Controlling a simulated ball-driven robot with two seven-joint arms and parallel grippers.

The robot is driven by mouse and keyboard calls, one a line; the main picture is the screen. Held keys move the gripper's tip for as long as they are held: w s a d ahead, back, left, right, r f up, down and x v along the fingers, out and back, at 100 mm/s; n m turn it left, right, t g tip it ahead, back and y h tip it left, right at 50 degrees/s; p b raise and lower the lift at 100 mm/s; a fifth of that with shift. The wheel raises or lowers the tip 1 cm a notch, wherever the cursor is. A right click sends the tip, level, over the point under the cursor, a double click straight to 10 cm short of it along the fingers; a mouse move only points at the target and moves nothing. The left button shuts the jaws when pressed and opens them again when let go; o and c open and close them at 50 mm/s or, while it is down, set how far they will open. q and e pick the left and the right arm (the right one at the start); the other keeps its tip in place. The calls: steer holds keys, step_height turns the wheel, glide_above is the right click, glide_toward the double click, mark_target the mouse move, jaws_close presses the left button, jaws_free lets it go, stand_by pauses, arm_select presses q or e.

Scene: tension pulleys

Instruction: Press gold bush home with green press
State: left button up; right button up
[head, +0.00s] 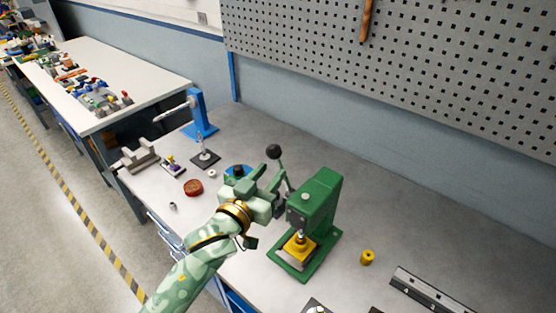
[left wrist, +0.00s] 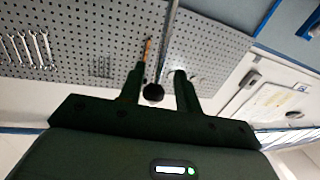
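The green press (head: 318,205) stands on the bench, its lever ending in a black ball knob (head: 274,152). A yellow block (head: 299,248) sits on its base under the ram; whether a bush sits in it is too small to tell. A small gold cylinder with a dark hole, like a bush (head: 367,257), stands on the bench right of the press. My left gripper (head: 277,188) is beside the press at the lever. In the left wrist view the fingers (left wrist: 157,88) are apart, with the black knob (left wrist: 153,93) showing between them, gaps on both sides. My right gripper is not in view.
A dark rail (head: 432,291) lies at the front right. A pegboard (head: 400,60) rises behind. The bench behind the green press is clear.

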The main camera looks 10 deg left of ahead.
mark_target(278, 164)
arm_select(q)
steer(key=x, duration=0.5)
steer(key=shift+s, duration=0.1)
jaws_close()
steer(key=shift+f, duration=0.1)
steer(key=s+a+f+n+t+h+b, duration=0.2)
steer(key=s+a+f+t+b, duration=0.2)
steer(key=b, duration=1.1)
steer(key=shift+s+a+f+t+b, duration=0.3)
steer(key=shift+s+f+t+b, duration=0.1)
steer(key=shift+s+f+t, duration=0.85)
steer(key=shift+s+r, duration=0.1)
steer(key=shift+r, duration=0.05)
